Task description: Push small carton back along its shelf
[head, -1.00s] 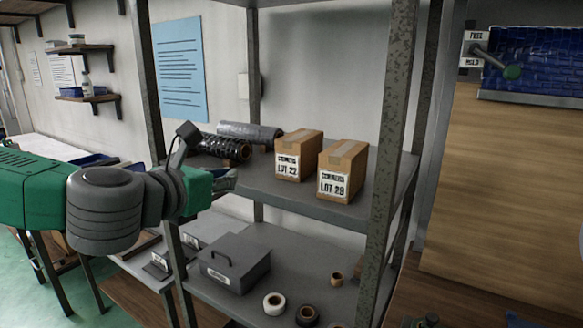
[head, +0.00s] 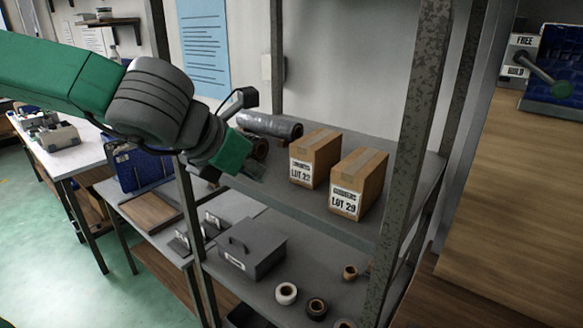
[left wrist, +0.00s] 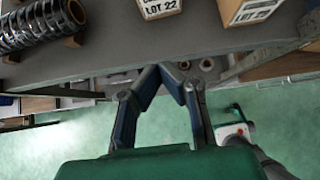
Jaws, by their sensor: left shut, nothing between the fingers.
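Two small brown cartons stand upright side by side on the upper grey shelf (head: 290,205). The LOT 22 carton (head: 322,158) is left and the LOT 29 carton (head: 372,185) right, with a narrow gap between them. In the left wrist view the lower parts of the LOT 22 carton (left wrist: 158,8) and the LOT 29 carton (left wrist: 248,10) show at the top. My left gripper (head: 260,172) is shut and empty, left of the LOT 22 carton and apart from it. In the wrist view its fingertips (left wrist: 172,70) meet near the shelf's front edge. My right gripper is not in view.
A grey wrapped roll (head: 272,126) lies behind on the upper shelf, and a dark coil (left wrist: 45,22) lies at its left. Steel posts (head: 412,120) frame the shelf. Below are a grey handled box (head: 252,250) and several tape rolls (head: 286,293).

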